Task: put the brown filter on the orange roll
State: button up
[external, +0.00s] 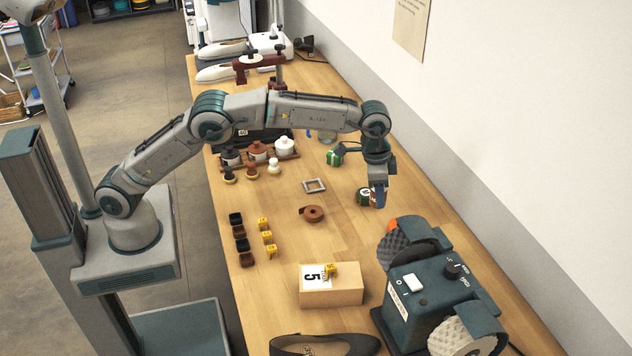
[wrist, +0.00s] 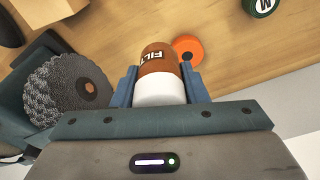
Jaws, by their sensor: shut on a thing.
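In the external view the orange roll (external: 392,224) is partly hidden behind a grey wheel.
A dark teal machine (external: 430,285) with grey textured wheels (wrist: 72,88) stands close by the orange roll. A green roll (external: 364,196) is beside my gripper; its lettered top shows in the wrist view (wrist: 262,5). A cardboard box (external: 345,290) and a brown strap coil (external: 313,213) lie left.

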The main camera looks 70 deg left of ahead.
jog(key=w+d, duration=0.1)
jog(key=d, duration=0.5)
jog(key=p, duration=0.6)
send_over(400, 229)
notch_tip(400, 229, down, 6)
jog(key=w+a+f+p, duration=0.1)
jog(key=p, duration=0.1)
jog(key=shift+p, duration=0.3)
jog(key=shift+w+a+f, duration=0.1)
jog(key=shift+a+f, duration=0.05)
jog(key=shift+f, duration=0.15)
jog(key=shift+f+p, duration=0.6)
jog(key=shift+f, duration=1.45)
jog(key=shift+f, duration=0.1)
jog(key=shift+f, duration=0.15)
jog(key=o, duration=1)
